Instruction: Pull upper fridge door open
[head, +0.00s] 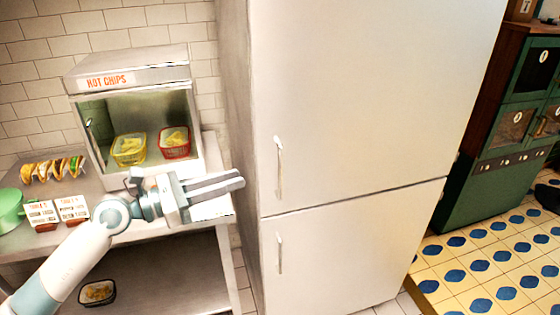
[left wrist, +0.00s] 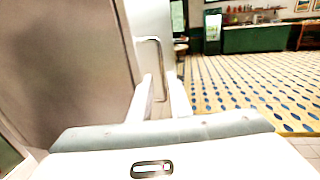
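The white fridge has an upper door (head: 365,95) that stands closed, with a slim vertical metal handle (head: 279,167) near its lower left edge. The handle also shows in the left wrist view (left wrist: 156,42), beyond and between the fingertips. My left gripper (head: 241,179) points right toward this handle and is a little short of it in the head view. Its two fingers show apart and empty in the left wrist view (left wrist: 163,80). My right gripper is in neither view.
The lower fridge door (head: 340,255) has its own handle (head: 279,253). Left of the fridge, a hot chips warmer (head: 130,62), tacos (head: 55,168) and a green bowl (head: 12,210) stand on a steel counter (head: 110,188). Tiled floor (head: 480,265) lies open on the right.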

